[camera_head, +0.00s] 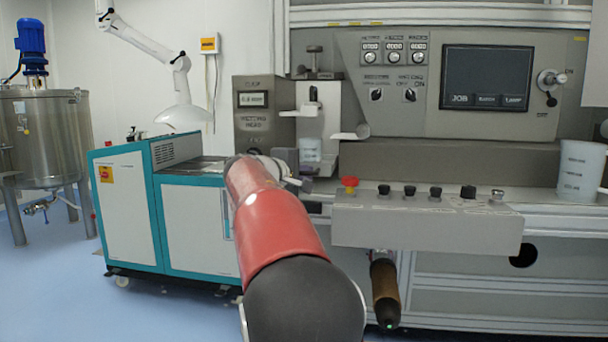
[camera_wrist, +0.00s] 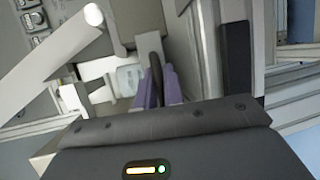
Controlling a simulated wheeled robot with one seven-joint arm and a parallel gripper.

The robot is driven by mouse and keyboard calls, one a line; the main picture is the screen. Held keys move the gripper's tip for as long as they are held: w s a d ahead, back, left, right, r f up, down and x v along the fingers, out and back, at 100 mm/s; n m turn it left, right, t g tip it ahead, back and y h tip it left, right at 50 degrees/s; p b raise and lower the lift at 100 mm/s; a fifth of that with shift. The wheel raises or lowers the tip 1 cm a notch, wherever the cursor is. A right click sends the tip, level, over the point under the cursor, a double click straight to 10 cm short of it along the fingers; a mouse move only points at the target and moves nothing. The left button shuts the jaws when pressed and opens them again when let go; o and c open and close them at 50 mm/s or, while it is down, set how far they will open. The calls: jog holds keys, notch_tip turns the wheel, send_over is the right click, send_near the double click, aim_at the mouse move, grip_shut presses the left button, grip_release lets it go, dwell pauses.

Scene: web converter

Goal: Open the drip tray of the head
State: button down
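The metering head, a grey box with a small display (camera_head: 253,98), stands left of the control panel. A pale block (camera_head: 318,100) adjoins it, with a small translucent cup (camera_head: 310,150) below; the cup also shows in the wrist view (camera_wrist: 130,79). A pale spout-like piece with a rounded end (camera_head: 350,134) sticks out at right. I cannot make out for sure which part is the drip tray. My gripper's purple fingers (camera_wrist: 161,90) are close together near the cup, a dark curved piece (camera_wrist: 156,68) between or just behind them. Whether they grip it is unclear. My arm hides the area below the head.
A control ledge with a red button (camera_head: 349,184) and black knobs juts out at right. A translucent beaker (camera_head: 580,170) stands on the far right. A teal and white cabinet (camera_head: 130,205) stands at left, with a steel tank (camera_head: 45,130) behind. Floor at left is clear.

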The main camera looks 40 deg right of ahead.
dwell(0.3)
jog(key=s+a+b, duration=0.6)
jog(key=s+a, duration=0.3)
jog(key=a, duration=0.2)
jog(key=shift+s+b, duration=0.15)
jog(key=shift+b, duration=0.25)
jog(key=c, duration=1.5)
grip_release()
jog(key=shift+d, duration=0.1)
jog(key=v, duration=0.8)
